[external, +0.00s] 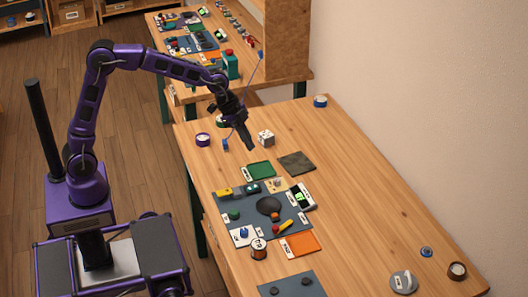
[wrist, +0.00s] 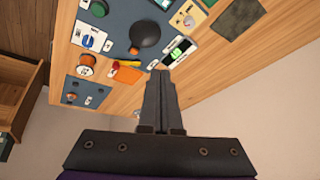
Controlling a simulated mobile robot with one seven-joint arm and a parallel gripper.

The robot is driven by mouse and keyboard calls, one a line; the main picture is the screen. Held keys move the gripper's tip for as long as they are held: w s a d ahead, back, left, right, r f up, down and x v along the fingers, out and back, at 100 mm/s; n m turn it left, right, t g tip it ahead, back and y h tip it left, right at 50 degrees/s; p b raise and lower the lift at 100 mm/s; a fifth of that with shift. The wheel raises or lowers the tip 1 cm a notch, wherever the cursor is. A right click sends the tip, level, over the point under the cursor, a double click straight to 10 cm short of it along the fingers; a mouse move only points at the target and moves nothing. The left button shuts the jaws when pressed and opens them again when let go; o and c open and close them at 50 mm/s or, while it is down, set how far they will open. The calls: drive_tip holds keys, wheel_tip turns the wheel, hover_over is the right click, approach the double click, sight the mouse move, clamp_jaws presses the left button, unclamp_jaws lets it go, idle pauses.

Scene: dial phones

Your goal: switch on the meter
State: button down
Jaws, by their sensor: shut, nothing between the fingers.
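A white device with a green screen (external: 302,197), which looks like the meter, lies at the right edge of the dark blue-grey mat (external: 240,203). It also shows in the wrist view (wrist: 180,50), just beyond my fingertips in the picture. Its switch is too small to make out. My gripper (external: 249,147) is in the air above the back part of the table, behind the mat and apart from the device. In the wrist view my gripper (wrist: 160,72) has its fingers together, with nothing between them.
On and around the mat are a dark round pad (external: 268,206), a yellow item (external: 223,193), a red-and-yellow tool (external: 283,227) and a spool (external: 259,249). The table's right side is mostly clear.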

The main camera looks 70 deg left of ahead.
sight(255, 185)
drive_tip(key=f+m+y, duration=0.1)
drive_tip(key=m, duration=0.1)
drive_tip(key=a+f+m+g+y, duration=0.1)
drive_tip(key=m, duration=0.1)
drive_tip(key=f+m+y, duration=0.1)
drive_tip(key=f+m, duration=0.1)
drive_tip(key=shift+s+a+g, duration=0.25)
drive_tip(key=shift+a+g, duration=0.05)
drive_tip(key=shift+a, duration=0.1)
drive_tip(key=shift+f, duration=0.1)
drive_tip(key=w+f+b, duration=0.1)
drive_tip(key=f, duration=0.3)
drive_tip(key=f+b, duration=0.1)
drive_tip(key=f, duration=0.4)
drive_tip(key=w+f, duration=0.1)
drive_tip(key=f, duration=0.3)
drive_tip(key=shift+w+f+b, duration=0.35)
drive_tip(key=shift+b, duration=0.05)
drive_tip(key=shift+p, duration=0.3)
